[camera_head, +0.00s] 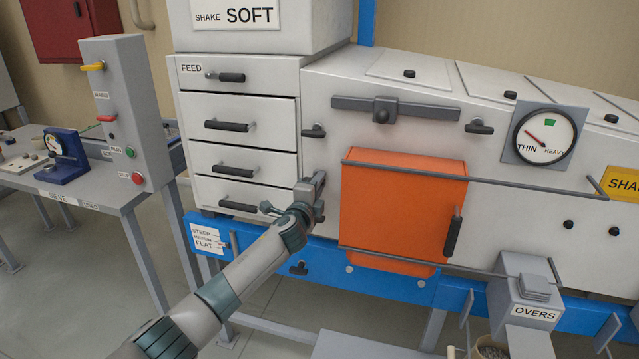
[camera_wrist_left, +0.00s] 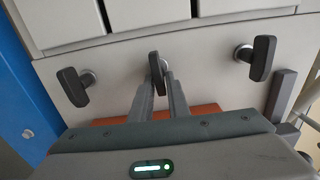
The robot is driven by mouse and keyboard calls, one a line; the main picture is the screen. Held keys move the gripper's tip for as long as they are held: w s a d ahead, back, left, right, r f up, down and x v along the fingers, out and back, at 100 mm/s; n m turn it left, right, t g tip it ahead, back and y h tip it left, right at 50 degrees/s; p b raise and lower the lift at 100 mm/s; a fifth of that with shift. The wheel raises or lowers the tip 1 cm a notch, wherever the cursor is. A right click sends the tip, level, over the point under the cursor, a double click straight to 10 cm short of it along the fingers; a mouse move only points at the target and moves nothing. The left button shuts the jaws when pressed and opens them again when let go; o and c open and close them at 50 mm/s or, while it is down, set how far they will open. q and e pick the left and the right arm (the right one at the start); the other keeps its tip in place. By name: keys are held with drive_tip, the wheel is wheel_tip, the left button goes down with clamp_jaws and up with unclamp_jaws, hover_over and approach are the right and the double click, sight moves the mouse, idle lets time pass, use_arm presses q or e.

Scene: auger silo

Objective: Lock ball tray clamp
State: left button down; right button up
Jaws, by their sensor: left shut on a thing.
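My left gripper (camera_head: 316,190) reaches in from the lower left to the white machine front, between the drawers and the orange panel. In the left wrist view its two fingers (camera_wrist_left: 160,92) close around the middle dark clamp handle (camera_wrist_left: 155,68). The head view hides most of this handle behind the gripper. Two similar dark handles stand apart from it: an upper one (camera_head: 313,131), which also shows at right in the wrist view (camera_wrist_left: 257,58), and a lower one (camera_head: 299,268), at left in the wrist view (camera_wrist_left: 73,87). No label names the ball tray clamp.
The orange panel (camera_head: 395,205) with a dark grip is right of my gripper, with thin rails above and below. Drawers (camera_head: 240,125) are at left. A grey crossbar (camera_head: 350,104), a dial (camera_head: 544,135) and an OVERS box (camera_head: 530,290) are on the machine. A control post (camera_head: 118,110) stands left.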

use_arm(q)
drive_tip(key=shift+f, duration=0.15)
drive_tip(key=c, duration=1.8)
unclamp_jaws()
drive_tip(key=shift+c, duration=0.2)
drive_tip(key=shift+a, duration=0.1)
use_arm(e)
drive_tip(key=shift+a, duration=0.15)
use_arm(q)
drive_tip(key=shift+s, duration=0.2)
